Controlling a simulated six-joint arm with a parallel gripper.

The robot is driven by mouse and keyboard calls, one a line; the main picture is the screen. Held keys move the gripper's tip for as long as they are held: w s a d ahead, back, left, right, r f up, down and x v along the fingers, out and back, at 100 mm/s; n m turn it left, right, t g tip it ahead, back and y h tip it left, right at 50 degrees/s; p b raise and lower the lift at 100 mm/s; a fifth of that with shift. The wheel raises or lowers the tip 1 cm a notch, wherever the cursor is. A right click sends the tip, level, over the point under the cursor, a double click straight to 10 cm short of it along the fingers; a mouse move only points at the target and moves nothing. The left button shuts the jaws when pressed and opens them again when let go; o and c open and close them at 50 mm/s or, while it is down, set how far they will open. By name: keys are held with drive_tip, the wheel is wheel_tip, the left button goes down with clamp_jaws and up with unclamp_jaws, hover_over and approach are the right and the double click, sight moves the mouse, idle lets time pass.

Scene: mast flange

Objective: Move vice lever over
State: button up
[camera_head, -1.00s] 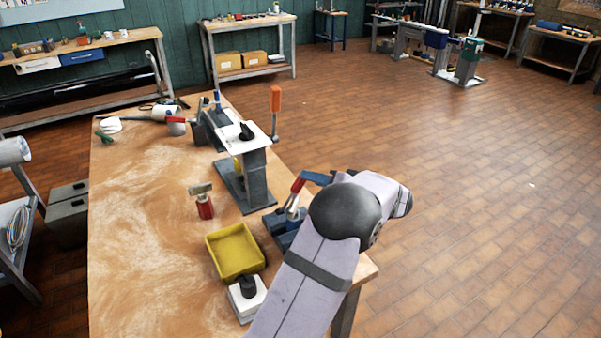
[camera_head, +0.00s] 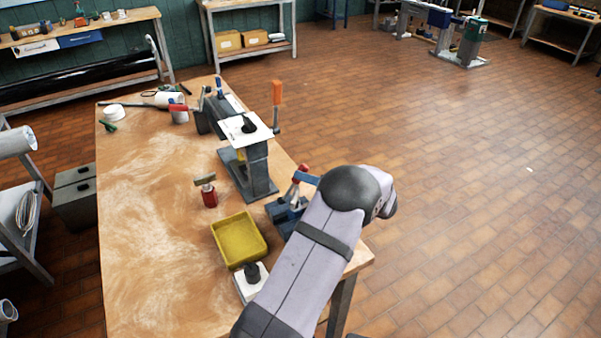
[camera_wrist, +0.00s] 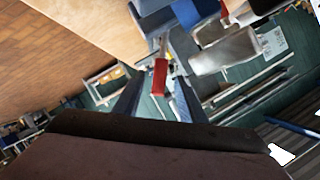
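A small blue vice (camera_head: 284,212) stands at the right edge of the wooden bench in the head view. A red grip (camera_head: 297,187) rises above it, beside a blue bar; which part the bar belongs to is unclear. In the wrist view a red grip (camera_wrist: 160,77) on a thin metal rod appears between my two fingers. My gripper (camera_wrist: 158,92) is open, with a finger on each side of the grip and no clear contact. In the head view my own arm hides most of the gripper.
A yellow tray (camera_head: 239,240), a white block with a black knob (camera_head: 251,282) and a red-handled tool (camera_head: 208,192) are left of the vice.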

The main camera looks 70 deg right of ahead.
sight(293, 185)
drive_tip(key=shift+p+x, duration=0.75)
drive_tip(key=shift+x, duration=1.3)
clamp_jaws()
